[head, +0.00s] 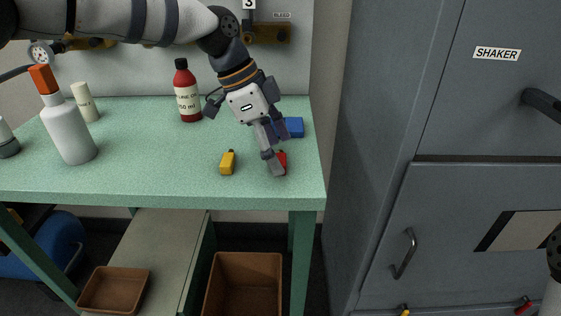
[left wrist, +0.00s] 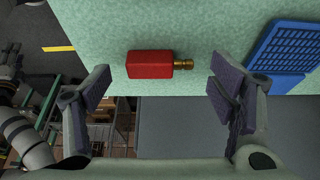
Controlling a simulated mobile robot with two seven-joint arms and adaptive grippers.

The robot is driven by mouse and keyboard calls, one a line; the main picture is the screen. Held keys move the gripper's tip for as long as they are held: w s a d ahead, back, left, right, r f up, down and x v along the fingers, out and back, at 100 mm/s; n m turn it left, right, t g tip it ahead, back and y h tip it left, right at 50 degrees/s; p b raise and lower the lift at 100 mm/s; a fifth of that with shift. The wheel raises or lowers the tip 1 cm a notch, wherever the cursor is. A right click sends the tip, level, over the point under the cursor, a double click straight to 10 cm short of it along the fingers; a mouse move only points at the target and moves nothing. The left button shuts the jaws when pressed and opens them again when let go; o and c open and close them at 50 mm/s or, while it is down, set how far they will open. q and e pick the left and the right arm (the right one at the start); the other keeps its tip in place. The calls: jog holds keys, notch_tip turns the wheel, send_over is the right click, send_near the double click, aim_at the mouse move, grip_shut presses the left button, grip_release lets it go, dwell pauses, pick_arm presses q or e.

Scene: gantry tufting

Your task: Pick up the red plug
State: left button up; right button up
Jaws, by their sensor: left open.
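The red plug (head: 283,159) lies on the green bench top near its front right corner, partly hidden by my left gripper in the head view. In the left wrist view the red plug (left wrist: 150,65) is a red block with a brass tip pointing right. My left gripper (head: 277,163) points down over it. Its two fingers are apart in the left wrist view (left wrist: 161,88), with the plug lying between and beyond the tips. Nothing is held, and I cannot tell whether a finger touches the plug.
A yellow plug (head: 228,162) lies left of the gripper. A blue block (head: 293,127) lies behind it, with a grid face in the left wrist view (left wrist: 287,48). A red bottle (head: 187,92) and a white bottle (head: 68,132) stand left. A grey cabinet (head: 370,130) stands right.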

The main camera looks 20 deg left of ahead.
pick_arm(q)
jog(key=shift+d+f, duration=0.15)
jog(key=shift+f, duration=0.15)
jog(key=c, duration=1.3)
jog(key=shift+o, duration=0.2)
jog(key=shift+r, duration=0.1)
